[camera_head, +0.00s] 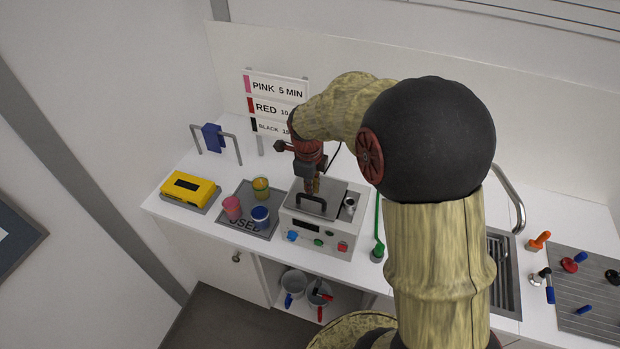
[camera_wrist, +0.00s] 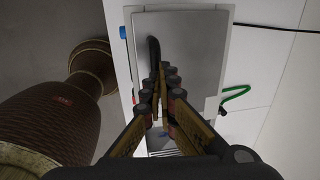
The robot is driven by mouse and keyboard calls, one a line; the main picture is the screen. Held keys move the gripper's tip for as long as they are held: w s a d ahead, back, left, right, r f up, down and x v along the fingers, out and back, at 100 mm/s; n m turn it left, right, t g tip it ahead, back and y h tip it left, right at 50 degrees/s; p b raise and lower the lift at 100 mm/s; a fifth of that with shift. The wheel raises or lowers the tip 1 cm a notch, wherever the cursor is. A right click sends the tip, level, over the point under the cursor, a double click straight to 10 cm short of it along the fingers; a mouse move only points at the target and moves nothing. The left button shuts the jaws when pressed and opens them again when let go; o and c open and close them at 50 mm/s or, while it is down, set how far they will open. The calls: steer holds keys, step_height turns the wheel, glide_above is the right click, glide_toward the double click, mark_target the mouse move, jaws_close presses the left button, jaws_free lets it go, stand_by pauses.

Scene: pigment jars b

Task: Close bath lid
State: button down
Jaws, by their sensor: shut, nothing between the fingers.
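The bath (camera_head: 314,232) is a grey-white box with coloured knobs on its front, standing on the white counter. Its grey lid (camera_head: 331,190) lies over the top and looks flat and closed in the head view; the lid (camera_wrist: 186,40) also fills the middle of the wrist view. A dark handle (camera_head: 311,203) stands on the lid near its front edge. My gripper (camera_head: 312,190) is shut and empty, pointing down over the lid just behind the handle. In the wrist view my fingertips (camera_wrist: 160,72) are beside the handle (camera_wrist: 153,52); I cannot tell whether they touch.
Coloured jars (camera_head: 261,216) stand on a dark mat left of the bath, with a yellow timer-like box (camera_head: 187,187) further left. A green-handled tool (camera_head: 378,241) stands close on the right. A sign stand (camera_head: 277,87) is behind. A sink (camera_head: 502,275) lies to the right.

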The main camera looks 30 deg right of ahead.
steer(key=shift+d+f, duration=0.1)
steer(key=shift+f, duration=0.45)
